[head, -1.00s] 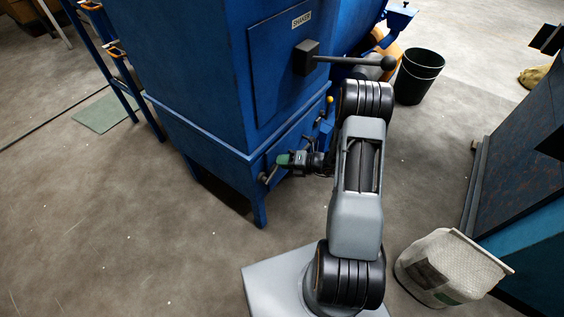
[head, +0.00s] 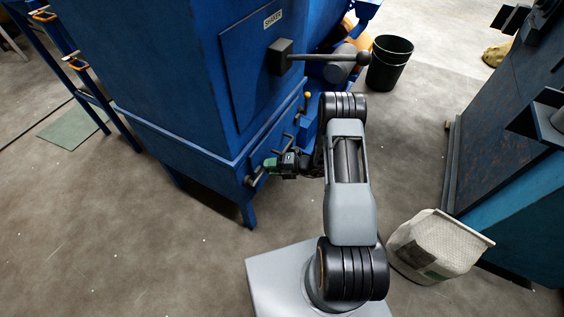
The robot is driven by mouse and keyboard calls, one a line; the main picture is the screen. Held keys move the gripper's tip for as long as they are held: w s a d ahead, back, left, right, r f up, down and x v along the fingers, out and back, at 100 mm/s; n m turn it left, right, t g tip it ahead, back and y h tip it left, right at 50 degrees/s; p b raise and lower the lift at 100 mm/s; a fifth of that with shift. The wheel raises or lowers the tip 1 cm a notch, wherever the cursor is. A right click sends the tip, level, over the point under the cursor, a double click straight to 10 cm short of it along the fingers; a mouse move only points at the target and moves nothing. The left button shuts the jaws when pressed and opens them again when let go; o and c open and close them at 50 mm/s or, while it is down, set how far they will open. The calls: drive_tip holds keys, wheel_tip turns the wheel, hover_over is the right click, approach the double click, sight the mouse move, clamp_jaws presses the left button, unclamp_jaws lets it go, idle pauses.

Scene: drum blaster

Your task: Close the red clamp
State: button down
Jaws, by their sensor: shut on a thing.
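My gripper (head: 270,164), black with a green tip, is at the low front panel of the blue cabinet (head: 190,90) marked SHAKER. It is shut on what looks like a clamp handle there. The jaws and my wrist hide the contact, so I cannot make out the held part. A dark grey lever (head: 254,178) on the same panel is just left of and below the jaws; I cannot tell whether they touch it. No red shows on any clamp in this view.
A large dark lever (head: 325,56) sticks out from the cabinet above my arm. A yellow-knobbed lever (head: 306,97) is on its side. A black bucket (head: 390,62) stands behind, a white sack (head: 438,245) at right beside a blue machine (head: 510,130).

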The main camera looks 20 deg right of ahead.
drive_tip(key=shift+f, duration=0.1)
drive_tip(key=c, duration=1.1)
unclamp_jaws()
drive_tip(key=p+v, duration=0.2)
drive_tip(key=v, duration=1.1)
drive_tip(key=shift+s+d, duration=0.1)
drive_tip(key=shift+d, duration=0.25)
